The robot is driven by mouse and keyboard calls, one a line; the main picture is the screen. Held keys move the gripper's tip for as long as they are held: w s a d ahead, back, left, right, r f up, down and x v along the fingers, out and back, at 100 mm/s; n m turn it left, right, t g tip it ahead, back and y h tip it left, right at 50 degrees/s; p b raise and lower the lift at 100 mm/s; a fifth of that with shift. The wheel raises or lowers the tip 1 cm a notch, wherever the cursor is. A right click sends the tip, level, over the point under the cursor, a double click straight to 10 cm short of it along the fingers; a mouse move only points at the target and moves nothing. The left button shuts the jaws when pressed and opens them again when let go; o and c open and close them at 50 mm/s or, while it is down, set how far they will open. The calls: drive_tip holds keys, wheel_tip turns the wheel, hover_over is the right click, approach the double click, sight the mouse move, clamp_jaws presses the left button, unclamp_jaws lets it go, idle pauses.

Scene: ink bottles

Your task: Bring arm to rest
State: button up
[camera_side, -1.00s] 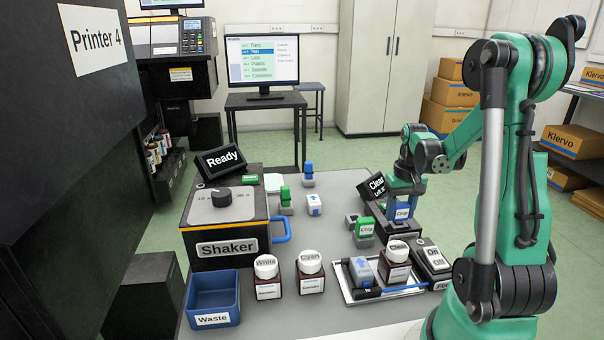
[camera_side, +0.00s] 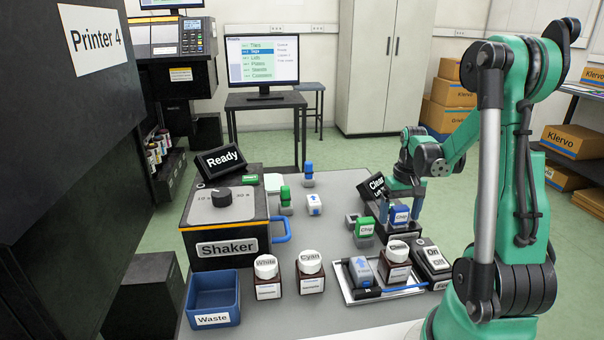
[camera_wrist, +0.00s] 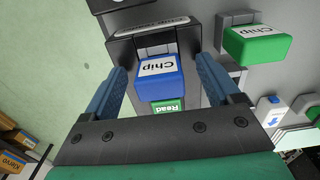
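The blue chip (camera_side: 400,214) stands upright in the dark reader (camera_side: 397,232) at the right of the bench. My gripper (camera_side: 400,207) is open around it. In the wrist view the chip (camera_wrist: 160,80) lies between the two blue fingers of my gripper (camera_wrist: 162,68), with a gap on each side. A green "Read" label (camera_wrist: 168,106) shows just below the chip in that view. The reader's small display (camera_side: 374,186) reads "Clear" with a smaller line below.
A green chip (camera_side: 364,230) stands just left of the reader. White and Cyan bottles (camera_side: 310,270), the shaker (camera_side: 224,228) and the waste bin (camera_side: 212,300) stand further left.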

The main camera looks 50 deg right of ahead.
drive_tip(key=shift+o, duration=1.3)
drive_tip(key=shift+r, duration=3.55)
